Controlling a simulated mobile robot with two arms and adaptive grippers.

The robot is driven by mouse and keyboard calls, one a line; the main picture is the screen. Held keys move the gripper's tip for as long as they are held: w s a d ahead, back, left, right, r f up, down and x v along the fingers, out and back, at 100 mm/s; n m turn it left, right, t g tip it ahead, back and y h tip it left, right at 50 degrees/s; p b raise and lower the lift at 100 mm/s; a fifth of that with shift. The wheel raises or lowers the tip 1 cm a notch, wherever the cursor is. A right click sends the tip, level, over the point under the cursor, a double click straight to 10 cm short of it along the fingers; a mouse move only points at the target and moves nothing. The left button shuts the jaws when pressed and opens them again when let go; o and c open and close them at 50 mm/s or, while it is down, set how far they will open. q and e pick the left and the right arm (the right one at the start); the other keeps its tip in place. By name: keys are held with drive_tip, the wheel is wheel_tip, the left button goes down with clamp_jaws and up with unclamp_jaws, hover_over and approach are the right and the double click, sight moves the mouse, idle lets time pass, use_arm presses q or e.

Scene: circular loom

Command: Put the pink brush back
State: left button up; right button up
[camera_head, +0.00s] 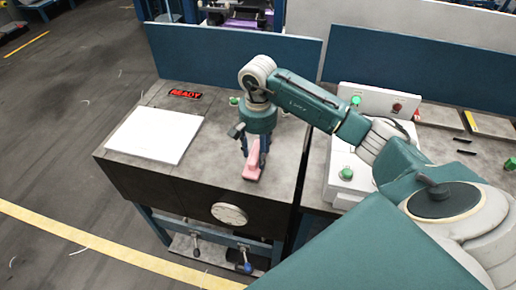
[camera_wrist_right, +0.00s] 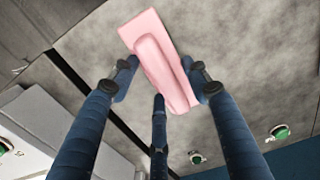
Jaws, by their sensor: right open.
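The pink brush (camera_head: 252,163) lies on the grey table top, right of its middle and near the front edge in the head view. My right gripper (camera_head: 247,150) is directly above it, pointing down, with its fingers close around the brush's far part. In the right wrist view the pink brush (camera_wrist_right: 160,65) lies between the spread fingers of my right gripper (camera_wrist_right: 163,88). The fingers stand apart from each other and do not visibly grip it; whether any finger touches it I cannot tell. My left gripper is not in view.
A white flat panel (camera_head: 153,135) lies on the table's left part. A red READY display (camera_head: 185,94) is behind it. A control box with a green button (camera_head: 346,174) stands to the right. A round gauge (camera_head: 229,214) is on the table's front. Blue partitions (camera_head: 235,58) close off the back.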

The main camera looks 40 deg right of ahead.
sight(258, 151)
drive_tip(key=shift+r, duration=0.25)
wheel_tip(258, 151, up, 6)
drive_tip(key=b, duration=0.2)
drive_tip(key=shift+w+r+b, duration=0.1)
drive_tip(key=shift+r+b, duration=0.05)
drive_tip(key=shift+b, duration=0.2)
drive_tip(key=shift+r, duration=2.75)
